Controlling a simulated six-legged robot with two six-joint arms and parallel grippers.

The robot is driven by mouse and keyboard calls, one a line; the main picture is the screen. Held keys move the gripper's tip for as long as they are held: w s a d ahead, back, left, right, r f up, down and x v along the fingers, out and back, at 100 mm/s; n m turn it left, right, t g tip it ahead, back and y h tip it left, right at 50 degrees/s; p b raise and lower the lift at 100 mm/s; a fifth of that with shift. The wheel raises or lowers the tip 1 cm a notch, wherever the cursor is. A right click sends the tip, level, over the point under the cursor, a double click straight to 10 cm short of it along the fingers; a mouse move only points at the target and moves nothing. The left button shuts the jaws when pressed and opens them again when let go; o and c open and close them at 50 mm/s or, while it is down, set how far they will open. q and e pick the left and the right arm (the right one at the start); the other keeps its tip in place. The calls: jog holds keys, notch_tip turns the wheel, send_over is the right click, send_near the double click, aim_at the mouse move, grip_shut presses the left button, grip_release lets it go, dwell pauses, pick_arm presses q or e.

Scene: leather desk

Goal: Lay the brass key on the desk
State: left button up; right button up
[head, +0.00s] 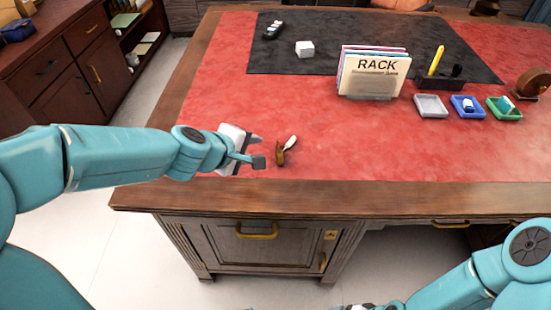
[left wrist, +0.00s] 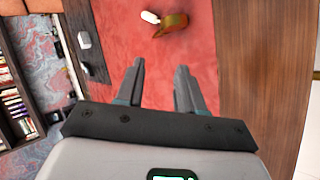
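My left gripper (head: 254,152) is over the near left part of the desk's red leather top (head: 250,100). Its fingers stand apart with nothing between them in the left wrist view (left wrist: 160,75). Just right of it in the head view, a small brown item (head: 280,156) with a white piece (head: 291,142) lies on the leather. Both also show beyond the fingertips in the left wrist view, the brown item (left wrist: 173,24) and the white piece (left wrist: 150,17). I cannot clearly make out a brass key. My right gripper (head: 362,307) barely shows at the bottom edge.
A rack of papers (head: 373,75), grey tray (head: 430,105), blue tray (head: 479,112) and green tray (head: 515,113) stand farther right. The middle leather is clear. The wooden front edge (head: 330,198) is near.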

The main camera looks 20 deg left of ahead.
pick_arm(q)
notch_tip(320, 180, up, 8)
jog(key=s+p, duration=0.2)
jog(key=p, duration=0.5)
jog(key=shift+a, duration=0.3)
jog(key=shift+s, duration=0.1)
